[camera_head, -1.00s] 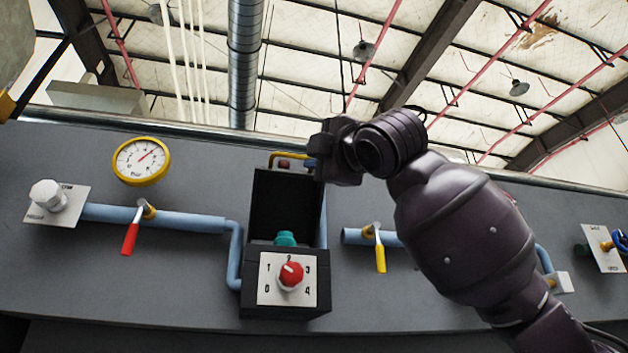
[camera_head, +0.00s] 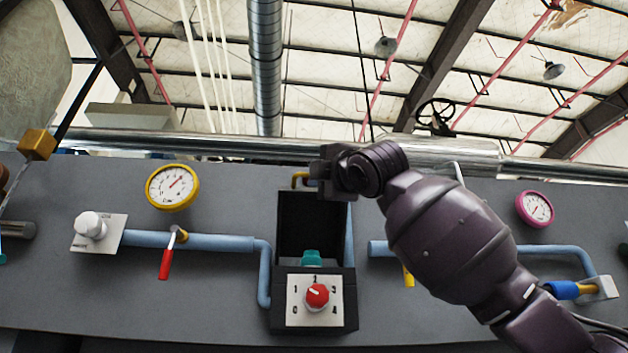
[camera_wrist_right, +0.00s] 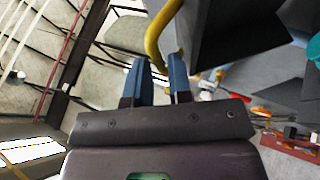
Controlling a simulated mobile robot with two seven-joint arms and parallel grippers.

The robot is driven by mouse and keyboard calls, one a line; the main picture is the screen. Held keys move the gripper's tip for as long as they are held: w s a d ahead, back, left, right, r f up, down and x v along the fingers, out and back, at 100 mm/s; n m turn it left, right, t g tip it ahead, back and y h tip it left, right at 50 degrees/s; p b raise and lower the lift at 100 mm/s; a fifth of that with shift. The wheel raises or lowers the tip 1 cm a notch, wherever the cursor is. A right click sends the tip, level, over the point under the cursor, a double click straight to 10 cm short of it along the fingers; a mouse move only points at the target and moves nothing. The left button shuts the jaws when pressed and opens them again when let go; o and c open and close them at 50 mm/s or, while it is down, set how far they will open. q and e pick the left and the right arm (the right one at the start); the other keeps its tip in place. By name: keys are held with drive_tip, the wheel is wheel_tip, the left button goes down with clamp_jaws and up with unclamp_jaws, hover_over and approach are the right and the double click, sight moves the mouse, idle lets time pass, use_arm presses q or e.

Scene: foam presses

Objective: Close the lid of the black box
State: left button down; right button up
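A yellow handle (camera_head: 297,180) shows at the lid's top edge. My right gripper (camera_head: 328,172) is at the lid's upper right corner. In the right wrist view, its two blue fingers (camera_wrist_right: 157,72) are apart, with the yellow handle (camera_wrist_right: 153,40) at the gap between their tips. I cannot tell whether they touch it. The lid (camera_wrist_right: 240,30) is at upper right there. My left gripper is out of view.
A teal knob (camera_head: 311,258) sits inside the box opening. Blue pipes (camera_head: 205,242) run on both sides, with a red-handled valve (camera_head: 165,262) at left. A yellow gauge (camera_head: 172,187) and a pink gauge (camera_head: 535,208) are on the panel. Space above the lid is open.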

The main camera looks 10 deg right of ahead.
drive_tip(key=shift+p+x, duration=0.3)
drive_tip(key=shift+x, duration=0.85)
clamp_jaws()
